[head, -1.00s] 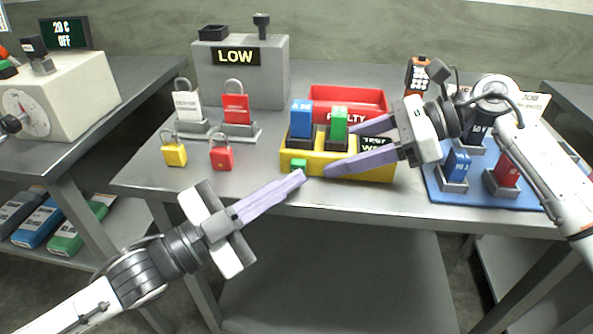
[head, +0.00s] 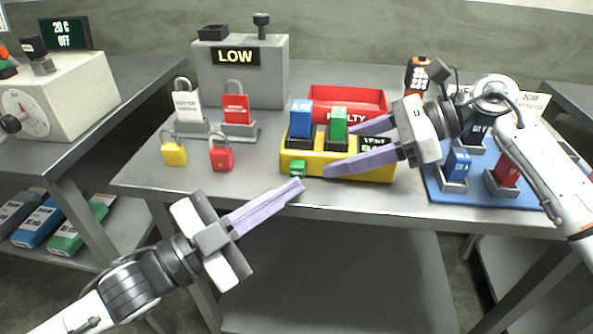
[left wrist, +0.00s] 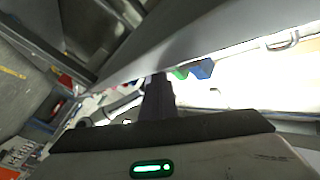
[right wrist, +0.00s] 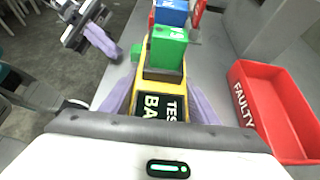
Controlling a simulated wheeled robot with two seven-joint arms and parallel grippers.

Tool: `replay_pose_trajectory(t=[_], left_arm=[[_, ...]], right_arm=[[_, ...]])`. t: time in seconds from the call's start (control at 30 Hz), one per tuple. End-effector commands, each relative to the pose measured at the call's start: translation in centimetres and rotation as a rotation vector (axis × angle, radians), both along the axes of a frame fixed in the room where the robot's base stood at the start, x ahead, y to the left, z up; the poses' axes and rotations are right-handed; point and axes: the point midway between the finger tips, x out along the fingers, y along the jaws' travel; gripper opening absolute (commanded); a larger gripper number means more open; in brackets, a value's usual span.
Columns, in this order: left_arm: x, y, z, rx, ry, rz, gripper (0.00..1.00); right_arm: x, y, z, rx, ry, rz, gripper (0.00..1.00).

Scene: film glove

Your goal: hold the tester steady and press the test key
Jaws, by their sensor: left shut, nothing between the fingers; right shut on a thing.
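The yellow tester (head: 345,170) stands near the table's front edge with a blue fuse (head: 301,118) and a green fuse (head: 338,122) upright in it. Its dark screen starts "TES" and "BA" in the right wrist view (right wrist: 155,105); the rest is hidden. The green test key (head: 298,169) sticks out at its front left. My right gripper (head: 342,149) is shut on the tester, one finger along each long side. My left gripper (head: 299,184) is shut and empty, its tips just in front of the key, apparently apart from it.
A red "FAULTY" bin (head: 348,99) is behind the tester. A blue board (head: 480,194) with fuses is at right. A grey "LOW" box (head: 265,80) stands at the back.

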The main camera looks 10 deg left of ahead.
Motion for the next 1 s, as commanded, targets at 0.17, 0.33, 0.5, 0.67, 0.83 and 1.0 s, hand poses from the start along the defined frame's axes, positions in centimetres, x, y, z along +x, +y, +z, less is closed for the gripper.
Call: replay_pose_trajectory(t=[0.17,0.33,0.5,0.67,0.83,1.0], left_arm=[[-1.6,0.0,-0.1,0.0,0.003,-0.001,0.0],[-3.3,0.0,-0.1,-0.001,0.003,-0.002,0.0],[-4.6,0.0,-0.1,-0.001,0.003,-0.001,0.0],[-5.0,0.0,0.0,-0.001,-0.001,-0.001,0.0],[-4.9,0.0,0.0,-0.001,-0.001,-0.001,0.0],[-4.9,0.0,0.0,-0.001,-0.001,-0.001,0.0]], right_arm=[[0.0,0.0,0.0,0.0,0.001,0.0,0.42],[0.0,0.0,0.0,0.0,0.001,0.0,0.42],[0.0,0.0,0.0,0.0,0.001,0.0,0.42],[0.0,0.0,0.0,0.0,0.001,0.0,0.42],[0.0,0.0,0.0,0.0,0.0,-0.001,0.42],[0.0,0.0,0.0,0.0,0.0,-0.001,0.42]])
